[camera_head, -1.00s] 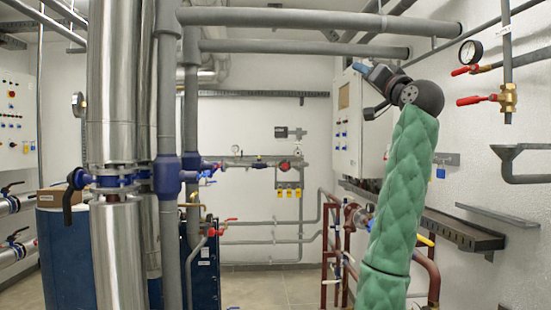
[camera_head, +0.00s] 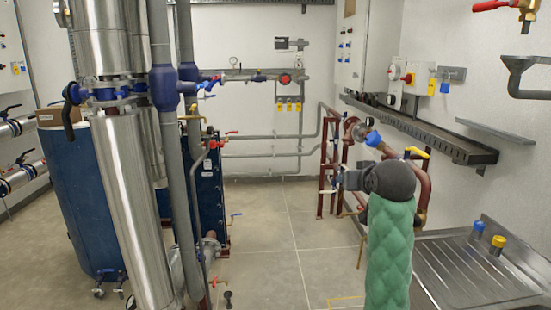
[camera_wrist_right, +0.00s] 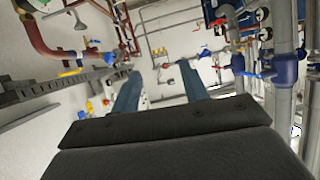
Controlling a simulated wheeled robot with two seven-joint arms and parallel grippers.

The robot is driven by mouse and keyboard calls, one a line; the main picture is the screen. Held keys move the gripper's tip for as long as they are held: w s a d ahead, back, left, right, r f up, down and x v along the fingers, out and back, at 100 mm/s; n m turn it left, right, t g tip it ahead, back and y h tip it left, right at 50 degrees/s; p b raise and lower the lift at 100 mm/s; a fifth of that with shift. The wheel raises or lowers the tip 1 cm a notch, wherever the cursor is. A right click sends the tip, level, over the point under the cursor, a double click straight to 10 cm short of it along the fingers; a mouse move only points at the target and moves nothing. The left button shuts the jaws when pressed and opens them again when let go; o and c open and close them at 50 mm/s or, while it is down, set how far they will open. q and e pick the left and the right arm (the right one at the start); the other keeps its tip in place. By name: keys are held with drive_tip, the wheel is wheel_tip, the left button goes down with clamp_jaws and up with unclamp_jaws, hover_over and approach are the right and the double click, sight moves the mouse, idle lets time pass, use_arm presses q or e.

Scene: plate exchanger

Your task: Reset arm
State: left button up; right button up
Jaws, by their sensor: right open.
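My right arm, in a green padded sleeve, stands at the lower right of the head view, its dark wrist and gripper (camera_head: 352,180) partly hidden by the rounded wrist joint. In the right wrist view the two blue-grey fingers of my right gripper (camera_wrist_right: 160,88) are spread apart, with nothing between them. They point toward the back wall. My left gripper is in neither view.
Red pipes (camera_head: 335,160) stand just beyond my right gripper. A metal sink (camera_head: 465,275) is at the lower right, below a wall tray (camera_head: 430,133). Steel columns (camera_head: 125,200) and a blue tank (camera_head: 75,205) fill the left. The middle floor (camera_head: 280,235) is clear.

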drive_tip(key=s+a+f+g, duration=0.1)
drive_tip(key=s+f+g, duration=0.1)
drive_tip(key=s+f, duration=0.8)
drive_tip(key=s+a+f+n+g, duration=0.15)
drive_tip(key=s+f, duration=0.35)
drive_tip(key=f, duration=0.9)
drive_tip(key=s+a+f+m+g, duration=0.1)
drive_tip(key=s+f+g, duration=0.2)
drive_tip(key=s+f, duration=0.7)
drive_tip(key=s+f+g, duration=0.5)
drive_tip(key=s+f, duration=1.4)
drive_tip(key=s, duration=0.2)
drive_tip(key=shift+s+a+f+h, duration=0.25)
drive_tip(key=shift+s+f+h, duration=0.05)
drive_tip(key=shift+s+f, duration=0.1)
drive_tip(key=shift+n, duration=0.25)
